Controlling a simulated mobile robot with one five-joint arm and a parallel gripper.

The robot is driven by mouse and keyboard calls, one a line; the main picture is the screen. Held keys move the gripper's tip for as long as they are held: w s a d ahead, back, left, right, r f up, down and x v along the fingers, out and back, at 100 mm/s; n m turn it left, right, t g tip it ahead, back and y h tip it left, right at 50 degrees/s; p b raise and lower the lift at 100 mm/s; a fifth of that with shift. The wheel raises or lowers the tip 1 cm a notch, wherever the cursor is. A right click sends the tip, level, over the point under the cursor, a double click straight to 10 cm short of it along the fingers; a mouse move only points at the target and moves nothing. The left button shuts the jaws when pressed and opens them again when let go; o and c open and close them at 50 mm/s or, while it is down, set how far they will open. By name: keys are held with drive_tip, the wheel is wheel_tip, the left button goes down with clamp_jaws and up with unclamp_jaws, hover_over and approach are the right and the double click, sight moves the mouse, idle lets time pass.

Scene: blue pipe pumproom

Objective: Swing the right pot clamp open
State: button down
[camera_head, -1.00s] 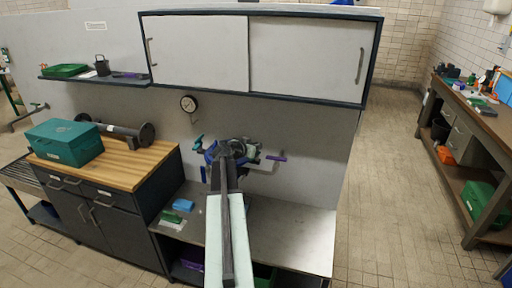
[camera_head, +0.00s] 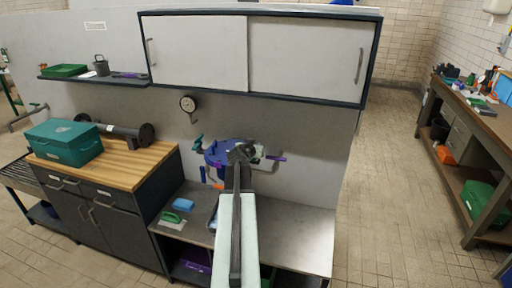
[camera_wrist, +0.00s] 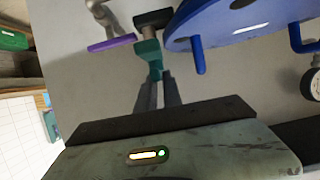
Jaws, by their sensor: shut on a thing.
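The blue pot (camera_wrist: 235,22) fills the upper right of the wrist view, with a blue handle (camera_wrist: 199,55) hanging from its rim. It also shows on the wall in the head view (camera_head: 216,152), partly behind my arm. Left of the pot in the wrist view is a teal clamp piece (camera_wrist: 147,52) with a dark block (camera_wrist: 152,19) at its top. My gripper (camera_wrist: 159,80) is shut on the teal piece's lower end. In the head view my gripper (camera_head: 240,155) covers the pot's right side and hides the clamp there.
A purple-handled lever (camera_head: 276,158) sits just right of my gripper. A cabinet (camera_head: 310,50) overhangs. The grey bench (camera_head: 300,225) is mostly bare at right.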

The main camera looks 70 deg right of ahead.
drive_tip(key=c, duration=1.5)
unclamp_jaws()
drive_tip(key=shift+a, duration=0.1)
drive_tip(key=p+v, duration=0.3)
drive_tip(key=v, duration=0.4)
drive_tip(key=shift+a+r, duration=0.2)
drive_tip(key=shift+a, duration=0.05)
